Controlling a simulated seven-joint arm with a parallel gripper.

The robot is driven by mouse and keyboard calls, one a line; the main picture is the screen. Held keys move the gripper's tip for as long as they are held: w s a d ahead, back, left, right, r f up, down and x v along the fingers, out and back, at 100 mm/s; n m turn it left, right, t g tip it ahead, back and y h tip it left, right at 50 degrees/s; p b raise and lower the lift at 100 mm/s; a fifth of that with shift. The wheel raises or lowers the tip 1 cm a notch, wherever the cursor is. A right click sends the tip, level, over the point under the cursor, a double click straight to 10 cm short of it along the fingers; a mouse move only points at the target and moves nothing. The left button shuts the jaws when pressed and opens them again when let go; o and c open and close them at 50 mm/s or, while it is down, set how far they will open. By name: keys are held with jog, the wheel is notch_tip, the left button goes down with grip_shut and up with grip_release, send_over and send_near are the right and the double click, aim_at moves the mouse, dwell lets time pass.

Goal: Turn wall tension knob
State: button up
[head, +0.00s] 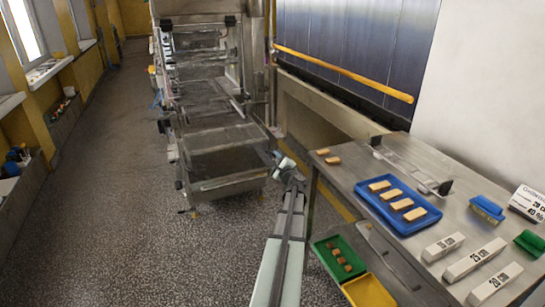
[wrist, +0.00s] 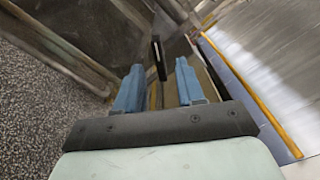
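The metal enrober machine (head: 225,160) with mesh belt sections stands left of the table. My gripper (head: 277,156) is near its lower right corner. In the wrist view, the two blue fingers of my gripper (wrist: 158,85) are apart, with nothing seen held between them. A narrow black upright part (wrist: 158,58) shows just beyond the gap between the fingers; I cannot tell whether it is the wall tension knob or whether it is touched. Small black knobs (head: 230,20) show on the machine's upper frame. No knob is clearly seen at the gripper in the head view.
The steel table (head: 345,180) is close on the right, with a blue tray (head: 420,227) of bars, label blocks (head: 474,259) and brushes (head: 487,208). Green (head: 325,262) and yellow (head: 368,292) bins sit below its edge. The speckled floor (head: 120,200) on the left is clear.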

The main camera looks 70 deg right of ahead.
aim_at(272, 154)
jog(key=shift+x, duration=1.7)
grip_shut()
